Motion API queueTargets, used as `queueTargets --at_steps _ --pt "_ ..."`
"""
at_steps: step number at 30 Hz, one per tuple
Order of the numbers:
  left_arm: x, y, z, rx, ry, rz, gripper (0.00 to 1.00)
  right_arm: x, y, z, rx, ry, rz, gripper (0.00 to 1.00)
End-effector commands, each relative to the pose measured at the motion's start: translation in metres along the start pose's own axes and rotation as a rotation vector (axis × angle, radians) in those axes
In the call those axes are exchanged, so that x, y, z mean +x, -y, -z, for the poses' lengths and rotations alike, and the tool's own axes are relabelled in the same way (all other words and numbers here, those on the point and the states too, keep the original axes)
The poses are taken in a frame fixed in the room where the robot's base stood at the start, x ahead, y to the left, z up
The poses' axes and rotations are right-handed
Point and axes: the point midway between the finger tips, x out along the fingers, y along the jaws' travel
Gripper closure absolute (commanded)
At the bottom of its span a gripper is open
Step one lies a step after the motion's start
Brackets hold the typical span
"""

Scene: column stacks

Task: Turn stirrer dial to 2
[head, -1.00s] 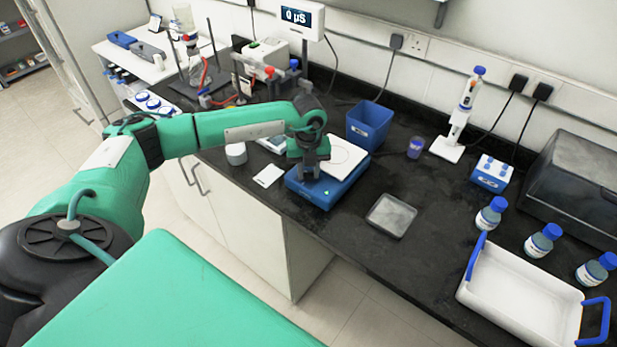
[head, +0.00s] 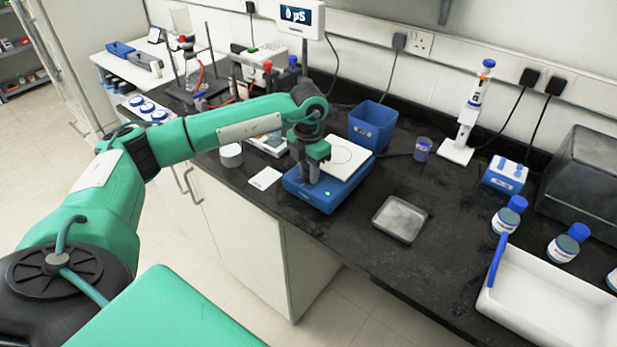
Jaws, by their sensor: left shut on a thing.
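The stirrer (head: 352,181) is a blue box with a white top plate and a small green light on its front. It stands on the black bench near the front edge. My left gripper (head: 311,181) points down at the left part of the stirrer's front and is shut on its dial. The dial itself and its markings are hidden behind the gripper, so its setting cannot be read. My right gripper is out of view.
A blue bin (head: 371,124) stands behind the stirrer. A grey square dish (head: 400,218) lies to its right, and a white card (head: 265,178) to its left. A white tray (head: 548,296) and blue-capped bottles (head: 508,214) are farther right. The bench in front of the dish is clear.

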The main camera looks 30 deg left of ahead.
Motion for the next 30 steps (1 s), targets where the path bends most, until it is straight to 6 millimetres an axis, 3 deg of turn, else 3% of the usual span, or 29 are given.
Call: queueTargets --at_steps 4,7,15,30 --pt "0.002 -0.001 -0.001 0.138 0.006 -0.002 0.94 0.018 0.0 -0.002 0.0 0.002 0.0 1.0" --pt "0.002 -0.001 -0.001 0.232 0.007 -0.002 0.94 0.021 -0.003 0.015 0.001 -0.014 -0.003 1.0" --pt "0.0 -0.001 -0.001 0.46 0.007 -0.003 0.94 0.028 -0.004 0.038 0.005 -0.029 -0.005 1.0" --pt "-0.002 -0.001 -0.001 0.68 0.006 -0.003 0.94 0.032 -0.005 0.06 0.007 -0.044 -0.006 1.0"
